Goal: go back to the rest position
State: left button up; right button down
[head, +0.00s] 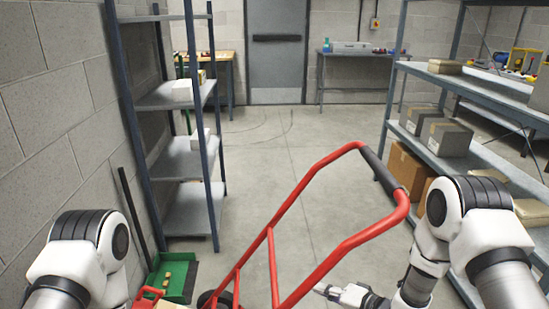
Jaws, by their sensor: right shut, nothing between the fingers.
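My right gripper (322,288) is low in the head view, right of centre, with its fingers shut and empty. It points left, close to the lower red rail of a hand truck (272,262). I cannot tell whether it touches the rail. My right arm comes in from the right edge and bends down to it. My left arm shows at the lower left, but its gripper is out of the picture.
The hand truck stands tilted right in front of me, its black grip (384,172) at upper right. A metal shelf (186,160) stands left, a green bin (181,284) below it. Loaded shelving (465,170) lines the right. Clear floor leads to a grey door (275,60).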

pick_arm(q)
notch_tip(320, 180, up, 9)
jog(key=p, duration=0.6)
jog(key=shift+f, duration=0.2)
pick_arm(e)
jog(key=s+d+f+n+g+h, duration=0.1)
jog(key=s+d+f+g+h, duration=0.1)
jog(key=s, duration=0.9)
jog(key=s+d+f+n+g+h, duration=0.1)
jog(key=s+d+g+h, duration=0.3)
jog(key=s, duration=0.7)
jog(key=s+d+f+n+g+h, duration=0.2)
jog(key=s+d+n+g+h, duration=0.1)
jog(key=s, duration=0.8)
jog(key=shift+d+f+g+h, duration=0.3)
jog(key=shift+d+g+h, duration=0.2)
jog(key=shift+d, duration=0.65)
